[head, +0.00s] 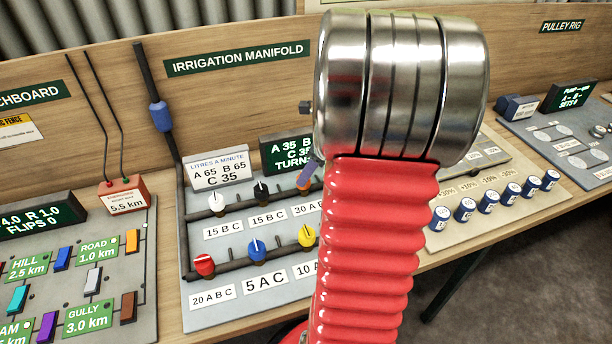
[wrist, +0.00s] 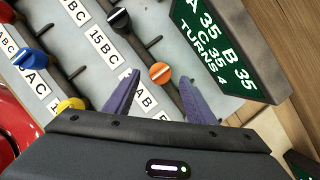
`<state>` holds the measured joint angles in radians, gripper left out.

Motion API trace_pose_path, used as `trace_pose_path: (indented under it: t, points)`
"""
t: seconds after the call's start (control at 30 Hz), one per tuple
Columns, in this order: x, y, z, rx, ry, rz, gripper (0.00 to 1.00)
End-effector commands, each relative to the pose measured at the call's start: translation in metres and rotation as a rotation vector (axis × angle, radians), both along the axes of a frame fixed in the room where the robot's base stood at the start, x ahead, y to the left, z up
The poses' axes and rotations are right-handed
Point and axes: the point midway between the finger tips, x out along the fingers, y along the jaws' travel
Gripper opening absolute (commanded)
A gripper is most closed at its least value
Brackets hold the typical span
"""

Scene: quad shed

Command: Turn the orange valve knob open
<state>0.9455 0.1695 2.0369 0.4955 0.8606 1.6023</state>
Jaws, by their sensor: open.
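The orange valve knob (wrist: 160,73) shows in the wrist view, with a pale line across its top. My gripper (wrist: 160,88) is open, its two purple fingers on either side of the knob, apart from it as far as I can see.
Other knobs stand close by on the irrigation manifold (head: 200,318): black (head: 261,191), white (head: 217,203), red (head: 204,265), blue (head: 257,250) and yellow (head: 306,236). A green display (wrist: 228,50) reading A 35, B 35, C 35, TURNS 4 stands behind the orange knob.

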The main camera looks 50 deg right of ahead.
Motion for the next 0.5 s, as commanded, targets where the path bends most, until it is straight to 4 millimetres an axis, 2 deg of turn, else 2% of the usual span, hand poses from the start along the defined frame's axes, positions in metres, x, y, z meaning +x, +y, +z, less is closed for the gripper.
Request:
trace_pose_path:
  t: [0.1, 0.23, 0.5]
  points:
    - [0.007, 0.003, -0.017, 0.002, 0.002, 0.002, 0.5]
    - [0.011, 0.004, -0.028, 0.002, 0.001, 0.001, 0.5]
    - [0.013, 0.003, -0.033, -0.001, 0.0, 0.0, 0.5]
